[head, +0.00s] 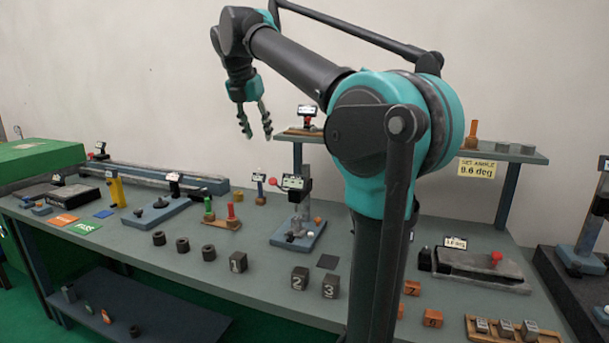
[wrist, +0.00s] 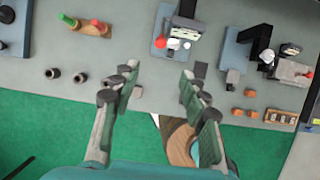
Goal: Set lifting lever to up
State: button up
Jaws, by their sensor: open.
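My gripper (head: 256,132) is open and empty, raised high above the bench at the picture's upper middle. Its two fingers also show spread apart in the wrist view (wrist: 158,76), with nothing between them. A gauge stand (head: 300,210) with a small display stands mid-bench. A red knob (head: 272,183) sits at its left side, seemingly on a short lever; it also shows in the wrist view (wrist: 160,42). I cannot read a lever label or tell its exact position. Another red knob (head: 496,257) is on a low grey device (head: 480,268) at the right.
The bench (head: 150,265) carries dark rings (head: 182,245), numbered blocks (head: 299,279), red and green pegs (head: 231,212) and a wooden tray (head: 480,335). A shelf (head: 525,156) stands behind. The space around my gripper looks clear.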

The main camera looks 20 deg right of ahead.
send_near(272, 179)
jog(key=x, duration=0.8)
jog(key=shift+d+f, duration=0.1)
jog(key=shift+f, duration=0.15)
grip_shut()
dwell(0.3)
